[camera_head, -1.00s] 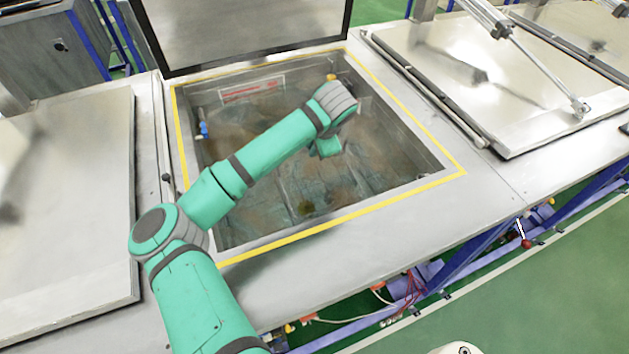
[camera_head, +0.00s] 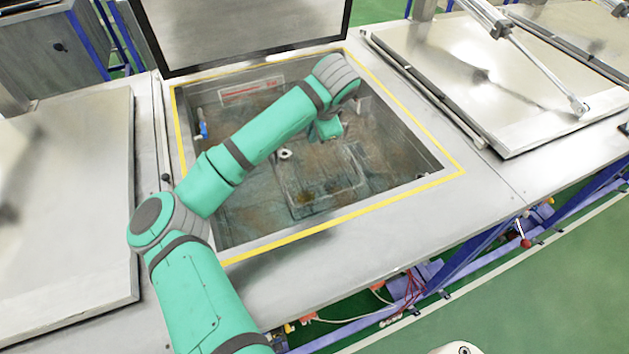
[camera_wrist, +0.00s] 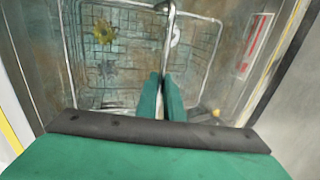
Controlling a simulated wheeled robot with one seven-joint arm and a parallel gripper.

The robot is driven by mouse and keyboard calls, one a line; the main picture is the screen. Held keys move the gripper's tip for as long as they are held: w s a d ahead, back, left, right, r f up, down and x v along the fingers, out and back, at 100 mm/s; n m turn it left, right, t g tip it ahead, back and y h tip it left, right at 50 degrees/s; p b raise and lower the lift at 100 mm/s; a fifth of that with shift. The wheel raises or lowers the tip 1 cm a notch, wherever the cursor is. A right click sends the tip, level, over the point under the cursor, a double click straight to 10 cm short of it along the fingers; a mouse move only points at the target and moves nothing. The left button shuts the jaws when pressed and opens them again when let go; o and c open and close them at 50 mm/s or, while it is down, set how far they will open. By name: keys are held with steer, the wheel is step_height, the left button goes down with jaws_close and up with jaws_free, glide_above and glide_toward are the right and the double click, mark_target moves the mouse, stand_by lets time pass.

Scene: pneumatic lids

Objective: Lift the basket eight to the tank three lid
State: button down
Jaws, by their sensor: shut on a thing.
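The wire basket (camera_head: 352,192) hangs or sits inside the open tank (camera_head: 405,200), whose rim has a yellow edge line. In the wrist view the basket (camera_wrist: 65,45) shows its mesh floor, bright wire rim and a thin handle (camera_wrist: 169,30). A yellow gear-like part (camera_wrist: 103,32) and a dark one (camera_wrist: 106,69) lie in it. My gripper (camera_wrist: 163,80) is shut on the basket's handle, above the basket. In the head view my gripper is mostly hidden behind my wrist. The tank's lid (camera_head: 250,30) stands open at the back.
A closed lid (camera_head: 500,75) with a pneumatic cylinder (camera_head: 545,65) lies to the right. Another flat closed lid (camera_head: 65,200) lies to the left. Tank walls surround the basket. A blue fitting (camera_head: 203,130) is on the left inner wall.

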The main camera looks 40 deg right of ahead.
step_height(320, 180, up, 18)
steer(key=shift+r, duration=0.25)
stand_by(1.7)
steer(key=shift+w, duration=0.15)
stand_by(2.0)
steer(key=shift+s, duration=0.2)
steer(key=shift+w, duration=0.1)
stand_by(0.4)
stand_by(1.3)
